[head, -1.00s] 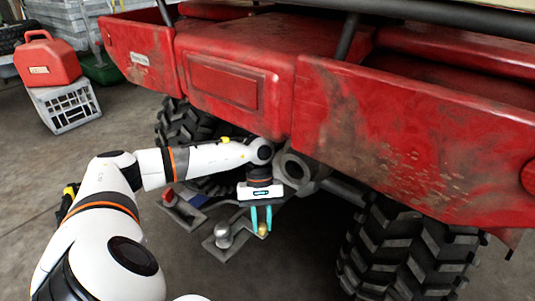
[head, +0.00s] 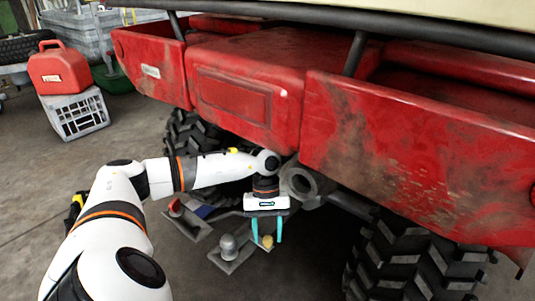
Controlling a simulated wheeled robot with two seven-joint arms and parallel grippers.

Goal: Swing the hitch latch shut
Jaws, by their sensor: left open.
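The hitch is below the red rear body of the quad, with a grey tow ball (head: 228,245) on a flat metal plate. A small brass-coloured knob (head: 267,241) is to the right of the ball; it appears to be on the latch, whose shape is mostly hidden by my gripper. My left gripper (head: 266,231) points down with its teal fingers open, one on each side of the knob in the picture. I cannot tell whether either finger touches it. My right gripper is not in view.
The red body (head: 245,95) overhangs close above my left wrist. A rear tyre (head: 415,260) stands to the right. A red-topped part (head: 175,207) is left of the ball. A red can (head: 60,68) sits on a grey crate (head: 76,114) at far left. Concrete floor is clear at left.

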